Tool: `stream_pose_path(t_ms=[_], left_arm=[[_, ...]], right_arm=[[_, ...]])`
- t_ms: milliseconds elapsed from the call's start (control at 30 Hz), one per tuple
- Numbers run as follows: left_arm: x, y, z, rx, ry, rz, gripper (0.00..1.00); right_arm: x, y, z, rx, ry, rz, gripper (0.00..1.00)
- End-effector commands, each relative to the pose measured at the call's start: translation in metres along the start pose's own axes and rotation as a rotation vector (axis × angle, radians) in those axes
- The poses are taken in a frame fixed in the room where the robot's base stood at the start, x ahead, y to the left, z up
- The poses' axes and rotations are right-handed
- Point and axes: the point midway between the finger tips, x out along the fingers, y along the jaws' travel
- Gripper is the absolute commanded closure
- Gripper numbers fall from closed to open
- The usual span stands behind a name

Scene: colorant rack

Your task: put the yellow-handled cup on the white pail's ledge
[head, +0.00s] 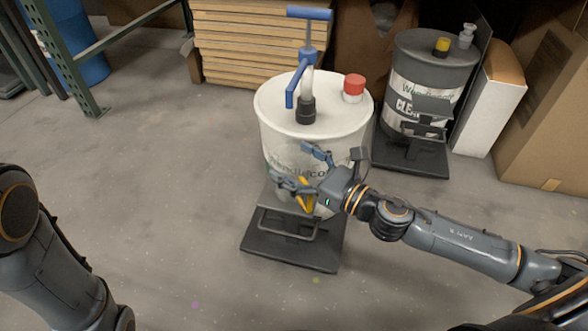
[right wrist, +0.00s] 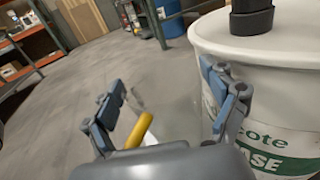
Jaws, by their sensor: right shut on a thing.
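The white pail (head: 275,112) stands on a dark base in the middle of the head view, with a blue pump handle and a red cap on top. Its ledge (head: 285,221) is a dark grey bracket low on the pail's front. My right gripper (head: 300,168) is in front of the pail, above the ledge, and shut on the yellow-handled cup. The yellow handle (head: 306,195) shows beside the fingers, and also in the right wrist view (right wrist: 140,130). The cup's body looks clear and is hard to make out. My left gripper is out of view; only parts of my left arm show.
A dark grey pail (head: 433,68) with a yellow cap stands on its own base behind on the right. Cardboard boxes (head: 560,100) are at the right and a stack of boards (head: 245,45) is behind. The floor left of the white pail is clear.

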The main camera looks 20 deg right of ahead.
Motion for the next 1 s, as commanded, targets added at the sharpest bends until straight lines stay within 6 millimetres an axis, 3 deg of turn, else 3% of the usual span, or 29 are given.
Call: stream_pose_path(t_ms=[400,433,500,1000], left_arm=[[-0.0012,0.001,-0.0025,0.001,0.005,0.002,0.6],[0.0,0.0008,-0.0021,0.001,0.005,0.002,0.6],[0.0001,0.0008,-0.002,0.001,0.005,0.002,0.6],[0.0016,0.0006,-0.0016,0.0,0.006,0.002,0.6]], right_arm=[[-0.0002,0.0,-0.0046,0.0,0.0,0.0,0.38],[-0.0002,-0.0001,-0.0032,-0.001,0.0,0.0,0.09],[-0.0002,0.0,-0.003,0.0,0.0,0.0,0.0],[-0.0058,0.0002,-0.0018,0.002,0.002,-0.001,0.0]])
